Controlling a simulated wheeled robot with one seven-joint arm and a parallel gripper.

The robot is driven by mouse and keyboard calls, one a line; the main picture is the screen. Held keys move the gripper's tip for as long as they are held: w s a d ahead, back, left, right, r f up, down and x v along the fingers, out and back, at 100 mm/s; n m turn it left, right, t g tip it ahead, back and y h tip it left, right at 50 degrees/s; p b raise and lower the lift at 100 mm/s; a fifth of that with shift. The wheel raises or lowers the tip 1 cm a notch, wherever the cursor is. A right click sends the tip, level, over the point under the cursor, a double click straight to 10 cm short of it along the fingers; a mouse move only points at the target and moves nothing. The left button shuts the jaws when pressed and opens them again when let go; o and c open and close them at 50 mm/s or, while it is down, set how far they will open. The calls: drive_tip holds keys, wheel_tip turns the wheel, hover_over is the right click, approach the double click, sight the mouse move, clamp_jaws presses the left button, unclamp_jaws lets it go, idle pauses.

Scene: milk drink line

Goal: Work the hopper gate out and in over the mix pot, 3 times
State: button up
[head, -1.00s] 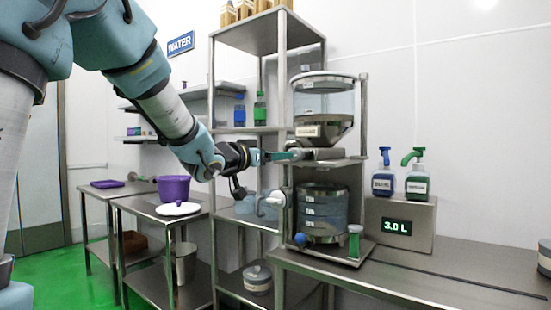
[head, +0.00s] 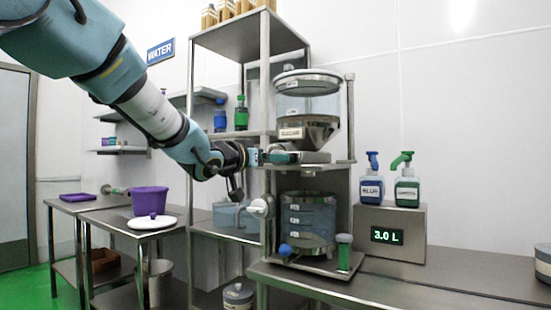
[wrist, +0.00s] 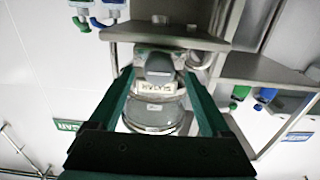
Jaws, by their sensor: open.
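The hopper (head: 310,105) is a clear drum with a steel cone, fixed on the stand. The hopper gate (head: 310,158) is a grey block below the cone. In the wrist view the gate's rounded grey end (wrist: 160,66) shows between my fingers, with visible gaps on both sides. My gripper (head: 285,157) is open at the gate's left end; it also shows in the wrist view (wrist: 160,85) with its teal fingers wide apart. The mix pot (head: 308,222) is a clear, marked vessel on the shelf below the gate. How far the gate is out is hard to tell.
A white valve (head: 260,207) and a blue knob (head: 285,250) are at the stand's left. Blue and green pump bottles (head: 407,188) stand on the 3.0 L readout box (head: 390,235) at right. A purple tub (head: 150,200) is on the left table. The right counter has free room.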

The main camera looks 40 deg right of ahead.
drive_tip(key=shift+x, duration=2.05)
drive_tip(key=shift+c, duration=0.2)
clamp_jaws()
